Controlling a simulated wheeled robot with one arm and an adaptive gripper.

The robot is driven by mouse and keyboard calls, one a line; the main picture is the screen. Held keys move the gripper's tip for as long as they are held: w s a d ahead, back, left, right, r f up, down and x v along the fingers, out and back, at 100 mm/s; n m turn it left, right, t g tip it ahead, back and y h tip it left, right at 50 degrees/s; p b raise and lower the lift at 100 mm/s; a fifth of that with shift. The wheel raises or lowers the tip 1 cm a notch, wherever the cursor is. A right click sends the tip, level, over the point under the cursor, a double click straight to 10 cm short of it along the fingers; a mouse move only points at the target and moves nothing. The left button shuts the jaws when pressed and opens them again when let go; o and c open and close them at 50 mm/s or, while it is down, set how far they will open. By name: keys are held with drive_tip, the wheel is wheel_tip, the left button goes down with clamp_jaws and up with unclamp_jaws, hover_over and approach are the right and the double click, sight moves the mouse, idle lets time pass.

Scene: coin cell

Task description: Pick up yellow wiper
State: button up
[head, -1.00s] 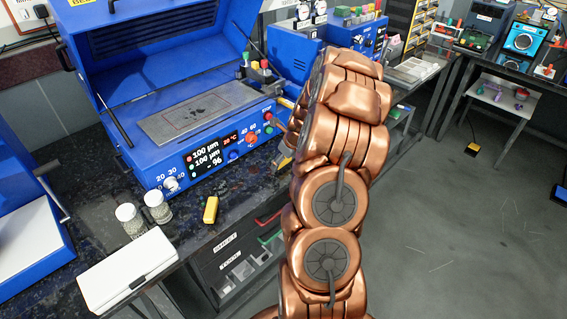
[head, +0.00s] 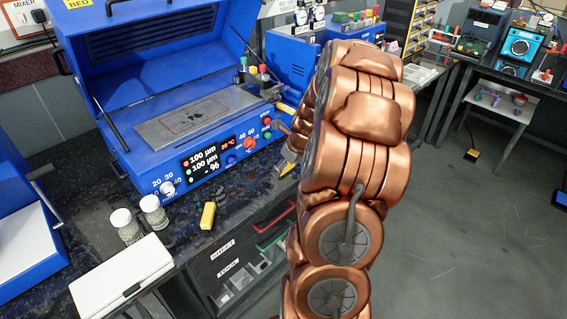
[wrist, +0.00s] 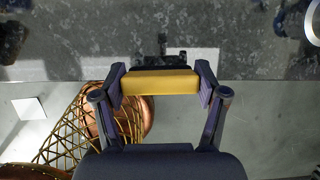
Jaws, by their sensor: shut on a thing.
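In the wrist view a yellow bar (wrist: 160,83), which looks like the yellow wiper, spans the space between my fingertips. A dark part shows along its far side. My gripper (wrist: 161,88) is shut on it, one finger at each end. It is over the front edge of the dark worktop, with floor in view below. In the head view my copper arm hides most of the gripper. A small yellow and grey piece (head: 283,167) shows beside the arm, too small to identify surely. Another yellow block (head: 208,215) lies on the worktop.
The blue coating machine (head: 185,185) stands open on the speckled worktop (head: 180,262). Two jars of pale beads (head: 125,226) and a white case (head: 120,275) are at front left. Drawers (head: 235,265) are under the worktop.

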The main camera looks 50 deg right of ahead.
drive_tip(key=s+a+r+b, duration=0.1)
drive_tip(key=s+a+b, duration=0.1)
drive_tip(key=s+a, duration=0.3)
drive_tip(key=s, duration=0.4)
drive_tip(key=shift+s+a, duration=0.2)
drive_tip(key=shift+a, duration=0.2)
